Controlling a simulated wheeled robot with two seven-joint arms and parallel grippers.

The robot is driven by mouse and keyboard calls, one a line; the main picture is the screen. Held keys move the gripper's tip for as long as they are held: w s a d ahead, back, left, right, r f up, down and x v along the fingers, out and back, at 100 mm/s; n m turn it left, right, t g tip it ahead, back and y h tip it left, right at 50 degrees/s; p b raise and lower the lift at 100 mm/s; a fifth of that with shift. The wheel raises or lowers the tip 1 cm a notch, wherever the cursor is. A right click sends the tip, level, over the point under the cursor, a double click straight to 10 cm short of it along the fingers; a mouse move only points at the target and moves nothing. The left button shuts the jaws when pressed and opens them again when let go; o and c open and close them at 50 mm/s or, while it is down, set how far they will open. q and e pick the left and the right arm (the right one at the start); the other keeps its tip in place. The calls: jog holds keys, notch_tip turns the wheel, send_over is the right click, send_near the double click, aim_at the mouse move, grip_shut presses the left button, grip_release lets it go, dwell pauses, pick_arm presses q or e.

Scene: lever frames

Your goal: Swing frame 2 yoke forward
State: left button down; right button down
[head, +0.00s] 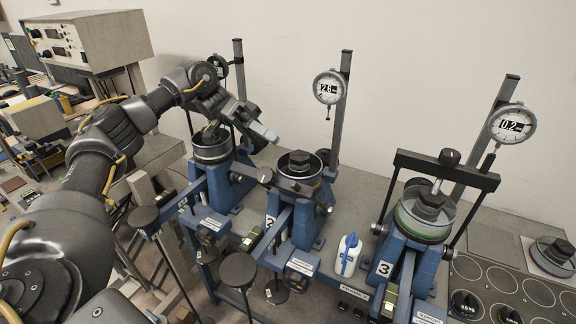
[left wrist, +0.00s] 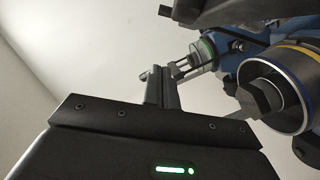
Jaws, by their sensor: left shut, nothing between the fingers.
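Frame 2 (head: 291,221) is the middle blue lever frame. Its cup (head: 299,188) has a dark hex weight (head: 299,162) on top. I cannot clearly make out the frame 2 yoke. My left gripper (head: 270,135) is shut and empty, in the air between frame 1 and frame 2, behind and left of the frame 2 cup. In the left wrist view the shut fingers (left wrist: 161,86) point into free space, with an orange-ringed cup (left wrist: 288,88) and its hex weight to the right. My right gripper is not in view.
Frame 1 (head: 222,185) stands left, close below my left wrist. Frame 3 (head: 413,247) stands right with its black yoke (head: 440,168) across the top. Dial gauges (head: 329,87) hang on posts behind. A white bottle (head: 348,254) stands between frames 2 and 3.

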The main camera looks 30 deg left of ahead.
pick_arm(q)
jog(key=shift+r+p+x, duration=0.2)
jog(key=shift+p+x, duration=0.6)
jog(key=shift+x, duration=0.5)
jog(key=p, duration=0.4)
send_over(288, 181)
jog(key=w, duration=0.3)
jog(key=shift+s+f+p, duration=0.6)
jog(key=shift+s+f, duration=0.3)
jog(key=shift+f, duration=0.25)
jog(key=shift+s+f+p, duration=0.35)
jog(key=shift+s+f, duration=0.2)
jog(key=shift+s, duration=0.05)
jog(key=shift+f, duration=0.1)
